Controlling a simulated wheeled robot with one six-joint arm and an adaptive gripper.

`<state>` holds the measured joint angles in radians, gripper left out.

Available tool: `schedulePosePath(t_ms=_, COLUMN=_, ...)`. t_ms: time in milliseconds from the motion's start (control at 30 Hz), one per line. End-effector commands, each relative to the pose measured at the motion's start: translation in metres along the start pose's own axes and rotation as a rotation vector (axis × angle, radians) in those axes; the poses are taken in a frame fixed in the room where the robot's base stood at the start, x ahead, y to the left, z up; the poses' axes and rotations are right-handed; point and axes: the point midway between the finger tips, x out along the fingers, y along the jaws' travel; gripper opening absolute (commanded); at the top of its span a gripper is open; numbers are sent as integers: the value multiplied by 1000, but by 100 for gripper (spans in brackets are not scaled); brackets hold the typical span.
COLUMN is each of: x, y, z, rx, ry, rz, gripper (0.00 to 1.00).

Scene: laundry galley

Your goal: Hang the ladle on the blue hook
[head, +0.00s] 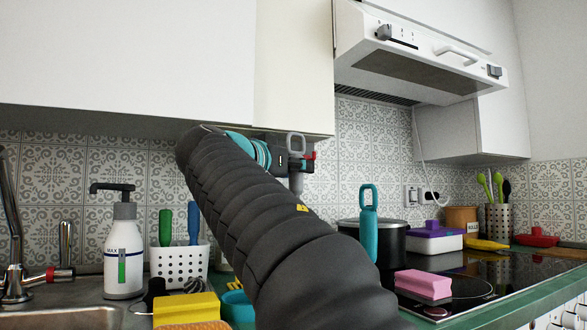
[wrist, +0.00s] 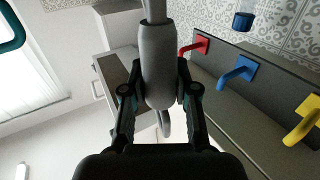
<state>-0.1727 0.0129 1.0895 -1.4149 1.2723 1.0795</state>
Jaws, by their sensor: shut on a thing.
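My gripper (wrist: 161,88) is shut on a grey handle, taken to be the ladle (wrist: 158,58), just below the wall cupboard. In the head view the ladle's grey loop (head: 296,142) stands above my gripper (head: 292,163), with more grey below it. The ladle's bowl cannot be made out in either view. The blue hook (wrist: 237,72) is on a dark rail in the wrist view, right of the ladle and apart from it. It cannot be made out in the head view.
A red hook (wrist: 195,46) and a yellow hook (wrist: 304,122) flank the blue one. The cupboard (head: 293,70) is close above my gripper. A teal looped utensil (head: 370,225) is in front of a black pot (head: 392,243). Sponges and a soap bottle (head: 124,250) stand below.

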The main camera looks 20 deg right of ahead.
Motion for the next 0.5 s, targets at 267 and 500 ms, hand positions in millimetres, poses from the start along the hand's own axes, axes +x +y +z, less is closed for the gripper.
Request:
schedulePosePath(t_ms=267, x=-1, y=-1, z=1, rx=1, ry=0, rz=-2, gripper=0)
schedulePosePath(t_ms=500, x=4, y=-9, z=0, rx=-2, ry=0, rz=0, gripper=0)
